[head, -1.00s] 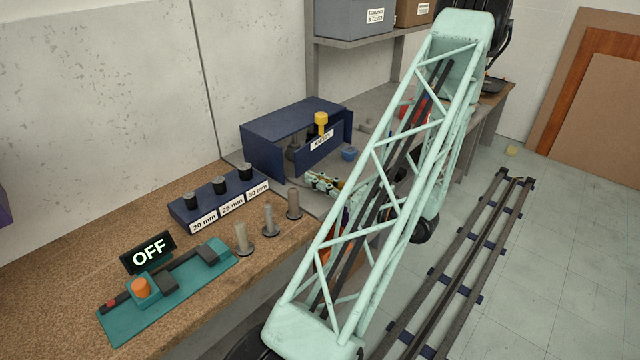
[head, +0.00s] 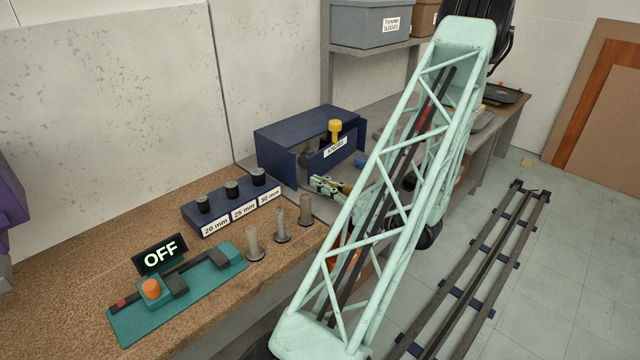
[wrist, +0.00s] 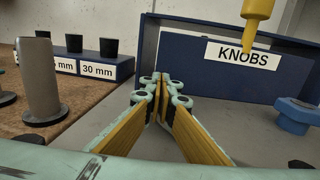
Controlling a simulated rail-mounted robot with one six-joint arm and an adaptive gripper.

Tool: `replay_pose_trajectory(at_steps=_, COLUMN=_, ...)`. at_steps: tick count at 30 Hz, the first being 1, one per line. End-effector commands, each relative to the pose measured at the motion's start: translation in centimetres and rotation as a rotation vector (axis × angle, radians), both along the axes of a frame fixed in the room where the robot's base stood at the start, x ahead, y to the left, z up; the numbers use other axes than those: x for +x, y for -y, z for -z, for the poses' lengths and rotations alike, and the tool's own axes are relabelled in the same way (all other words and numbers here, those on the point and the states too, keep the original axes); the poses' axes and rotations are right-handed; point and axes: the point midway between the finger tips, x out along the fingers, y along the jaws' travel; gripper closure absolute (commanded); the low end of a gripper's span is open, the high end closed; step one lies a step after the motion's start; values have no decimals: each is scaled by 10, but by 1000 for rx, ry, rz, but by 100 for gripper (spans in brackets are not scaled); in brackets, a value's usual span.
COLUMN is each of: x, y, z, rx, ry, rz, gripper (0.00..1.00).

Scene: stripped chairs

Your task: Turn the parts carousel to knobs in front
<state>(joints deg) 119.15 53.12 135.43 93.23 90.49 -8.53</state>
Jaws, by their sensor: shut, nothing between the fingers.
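The parts carousel stands in a navy housing (head: 285,133) at the back of the bench. Its navy panel with a white KNOBS label (head: 335,148) faces outward, and the panel also shows in the wrist view (wrist: 200,80). A yellow upright handle (head: 335,128) stands by the label; its lower end shows in the wrist view (wrist: 256,20). A blue knob (wrist: 297,115) sits before the panel at right. My gripper (head: 318,180) is low in front of the housing opening. In the wrist view its fingertips (wrist: 159,88) meet, empty, before the panel's left end; contact is unclear.
A navy block with black plugs (head: 232,205) and several grey pegs (head: 280,225) stand left of my gripper. A teal fixture (head: 180,290) with an OFF display (head: 161,254) is nearer. A shelf with a grey bin (head: 370,25) is behind. My arm hides bench space at right.

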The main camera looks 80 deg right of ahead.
Motion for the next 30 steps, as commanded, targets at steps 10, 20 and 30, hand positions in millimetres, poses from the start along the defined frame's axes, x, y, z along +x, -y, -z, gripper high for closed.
replay_pose_trajectory(at_steps=10, x=15, y=6, z=0, rx=0, ry=0, rz=0, gripper=100)
replay_pose_trajectory(at_steps=20, x=15, y=6, z=0, rx=0, ry=0, rz=0, gripper=100)
replay_pose_trajectory(at_steps=30, x=9, y=-3, z=0, rx=0, ry=0, rz=-7, gripper=100)
